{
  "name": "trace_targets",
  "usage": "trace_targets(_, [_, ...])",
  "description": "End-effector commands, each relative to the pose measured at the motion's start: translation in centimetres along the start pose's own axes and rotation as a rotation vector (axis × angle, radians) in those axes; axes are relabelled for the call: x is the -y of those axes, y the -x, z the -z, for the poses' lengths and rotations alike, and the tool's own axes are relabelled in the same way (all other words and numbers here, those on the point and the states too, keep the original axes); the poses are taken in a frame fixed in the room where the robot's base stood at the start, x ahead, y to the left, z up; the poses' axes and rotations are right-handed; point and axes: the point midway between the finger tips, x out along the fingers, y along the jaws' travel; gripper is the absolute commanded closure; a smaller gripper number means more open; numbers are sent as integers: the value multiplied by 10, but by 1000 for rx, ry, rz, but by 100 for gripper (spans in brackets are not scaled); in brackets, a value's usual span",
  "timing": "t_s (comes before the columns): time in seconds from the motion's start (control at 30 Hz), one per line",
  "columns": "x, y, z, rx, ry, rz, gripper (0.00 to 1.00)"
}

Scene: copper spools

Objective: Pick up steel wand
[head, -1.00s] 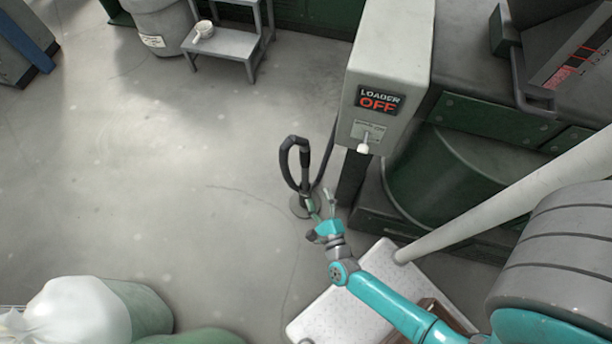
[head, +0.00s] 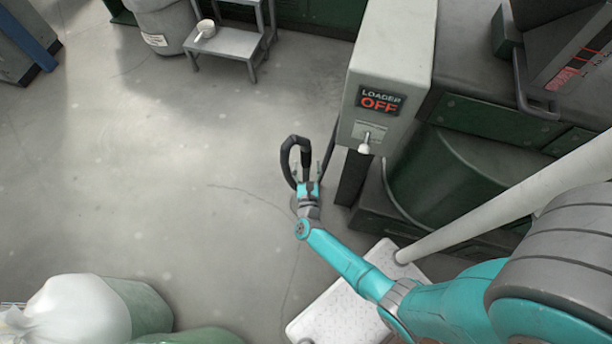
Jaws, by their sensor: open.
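The grey loader box (head: 398,50) reading "LOADER OFF" stands just right, with a dark green machine (head: 440,175) behind. A pale pipe (head: 500,213) slants above a white plate (head: 340,305). Sacks (head: 75,310) lie bottom left. The floor to the left is clear.

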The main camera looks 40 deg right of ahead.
Motion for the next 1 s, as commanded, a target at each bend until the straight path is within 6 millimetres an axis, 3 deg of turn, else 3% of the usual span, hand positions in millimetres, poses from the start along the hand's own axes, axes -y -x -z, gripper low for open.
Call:
trace_targets(0.17, [-1, -8, -1, 1, 0, 0, 30])
trace_targets(0.5, [-2, -51, -6, 1, 1, 1, 30])
trace_targets(0.77, [-2, -54, -5, 0, 1, -1, 30])
trace_targets(1.0, [-2, -54, -6, 0, 1, -1, 90])
